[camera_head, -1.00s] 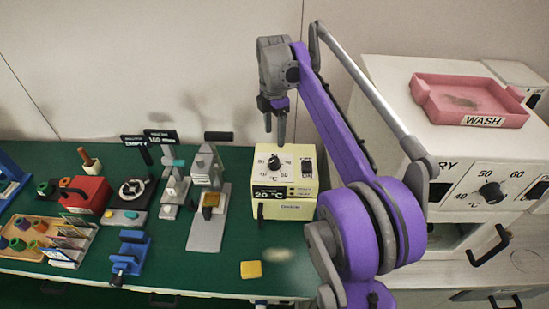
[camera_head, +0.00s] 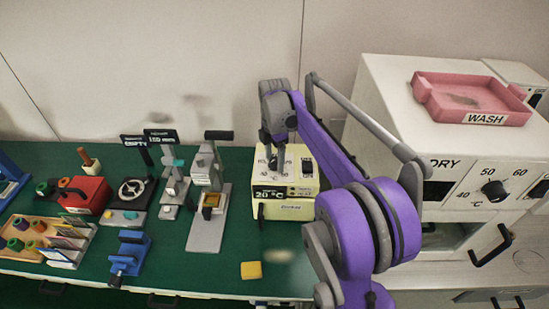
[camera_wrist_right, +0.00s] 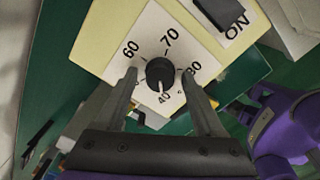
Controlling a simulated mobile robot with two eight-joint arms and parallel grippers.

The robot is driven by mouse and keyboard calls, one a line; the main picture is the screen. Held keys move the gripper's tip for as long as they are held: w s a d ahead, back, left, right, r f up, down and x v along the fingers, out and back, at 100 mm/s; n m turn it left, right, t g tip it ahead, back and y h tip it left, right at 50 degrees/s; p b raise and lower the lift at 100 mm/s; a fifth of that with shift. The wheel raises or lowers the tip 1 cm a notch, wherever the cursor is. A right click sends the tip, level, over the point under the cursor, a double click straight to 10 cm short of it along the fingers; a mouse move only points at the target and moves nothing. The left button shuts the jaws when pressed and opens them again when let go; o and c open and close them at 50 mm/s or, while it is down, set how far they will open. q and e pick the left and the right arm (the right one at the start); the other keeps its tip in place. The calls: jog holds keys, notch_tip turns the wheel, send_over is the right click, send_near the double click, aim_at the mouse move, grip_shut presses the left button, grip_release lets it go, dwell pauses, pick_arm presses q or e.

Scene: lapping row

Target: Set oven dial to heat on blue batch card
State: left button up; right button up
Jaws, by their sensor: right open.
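The cream oven (camera_head: 285,210) stands on the green bench, with a display that seems to read 20 °C. In the right wrist view its black dial (camera_wrist_right: 160,72) sits on a white scale (camera_wrist_right: 150,45) marked 60, 70 and 80, with a 40 at the lower side. The dial's white mark points down toward the 40. My right gripper (camera_wrist_right: 161,88) is open, with one finger on each side of the dial; I cannot tell whether they touch it. In the head view the right gripper (camera_head: 272,163) hangs over the oven top. Batch cards (camera_head: 66,242) stand at the left; their writing is unreadable.
A black ON switch (camera_wrist_right: 213,12) is beside the dial. A white DRY unit (camera_head: 450,185) with its own dial and a pink WASH tray (camera_head: 470,95) stand at the right. A press (camera_head: 207,215) is left of the oven. A yellow block (camera_head: 251,270) lies in front.

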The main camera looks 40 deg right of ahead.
grip_shut()
